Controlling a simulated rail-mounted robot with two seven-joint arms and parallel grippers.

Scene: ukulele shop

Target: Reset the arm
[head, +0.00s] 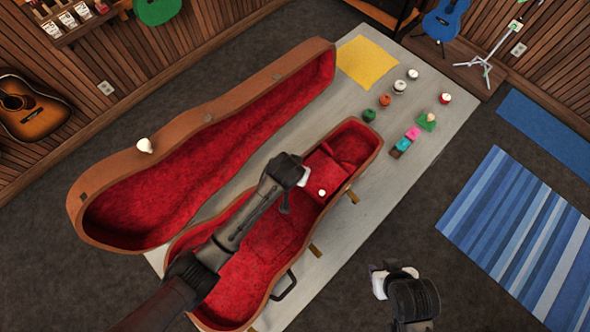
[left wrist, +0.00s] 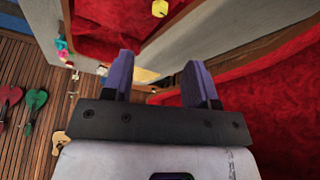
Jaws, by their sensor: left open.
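My left arm reaches in from the lower left over the open guitar case (head: 262,268), which is lined in red. The left gripper (head: 303,190) hangs above the case, near its narrower end. In the left wrist view its two purple fingers (left wrist: 161,80) stand apart with nothing between them. My right gripper (head: 379,281) is low in the head view, right of the case and over the dark floor side of the table; its fingers are too unclear to read.
A small pale knob-like object (head: 322,192) lies in the case's red compartment; it also shows in the left wrist view (left wrist: 160,8). The open lid (head: 205,118) lies to the left. Several small coloured items and a yellow sheet (head: 366,62) sit on the grey table (head: 395,205).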

